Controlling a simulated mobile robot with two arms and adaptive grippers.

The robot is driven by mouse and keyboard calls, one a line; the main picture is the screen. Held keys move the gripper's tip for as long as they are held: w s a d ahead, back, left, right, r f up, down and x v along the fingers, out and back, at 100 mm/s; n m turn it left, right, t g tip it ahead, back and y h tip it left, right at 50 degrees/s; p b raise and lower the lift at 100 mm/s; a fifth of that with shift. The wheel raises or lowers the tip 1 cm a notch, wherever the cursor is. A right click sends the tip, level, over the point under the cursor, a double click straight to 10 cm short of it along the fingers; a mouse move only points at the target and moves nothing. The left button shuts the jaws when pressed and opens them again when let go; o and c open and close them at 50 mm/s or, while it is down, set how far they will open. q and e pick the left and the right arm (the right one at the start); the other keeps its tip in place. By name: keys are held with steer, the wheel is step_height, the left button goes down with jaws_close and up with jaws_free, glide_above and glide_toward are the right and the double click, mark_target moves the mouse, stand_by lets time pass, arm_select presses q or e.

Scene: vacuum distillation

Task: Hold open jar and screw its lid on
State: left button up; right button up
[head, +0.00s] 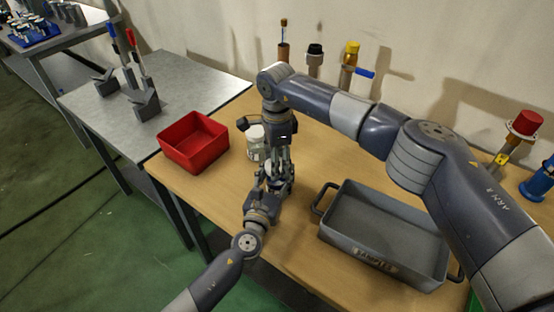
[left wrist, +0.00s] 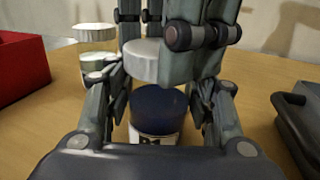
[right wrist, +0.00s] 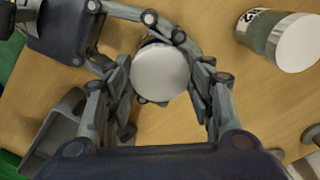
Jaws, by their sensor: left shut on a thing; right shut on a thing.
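A jar with dark blue contents and a pale label (left wrist: 155,112) stands between the fingers of my left gripper (head: 270,186), which is shut on it. A silver-white lid (left wrist: 142,62) is just above the jar's top, shifted a little to the left in the left wrist view. My right gripper (head: 280,158) comes down from above and is shut on the lid, which shows as a round disc (right wrist: 161,72) in the right wrist view. Fingers partly hide the rim, so I cannot tell whether the lid touches the jar.
A second, lidded jar (head: 256,146) stands close behind the grippers. A red bin (head: 194,141) is to the left, and a grey tray with handles (head: 385,228) to the right. Tools stand along the wall. The wooden table (head: 222,198) is bare at the front left.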

steer(key=shift+o, duration=0.2)
steer(key=shift+d+f, duration=0.15)
steer(key=shift+f, duration=0.4)
steer(key=shift+o, duration=0.2)
steer(key=o, duration=0.8)
steer(key=shift+r, duration=0.1)
